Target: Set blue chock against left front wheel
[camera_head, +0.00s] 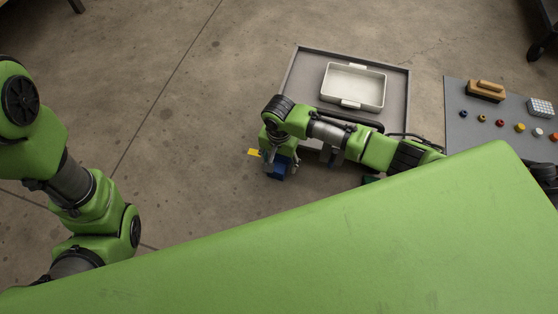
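My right gripper (280,165) points down just left of the grey platform. The blue chock (281,172) shows at its fingertips, and the gripper looks shut on it. The gripper body covers part of the chock, and I cannot tell whether the chock touches the floor. A small yellow piece (254,152) sticks out beside the gripper on its left; what it belongs to is unclear. My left arm is at the left edge, and its gripper is out of sight. I cannot make out the left front wheel.
A white bin (353,86) stands on the grey platform (395,82). A grey mat (460,100) at the right bears a wooden-topped brush (486,91), several coloured knobs and a pale perforated block (540,107). Bare concrete floor (190,110) lies open left of the platform.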

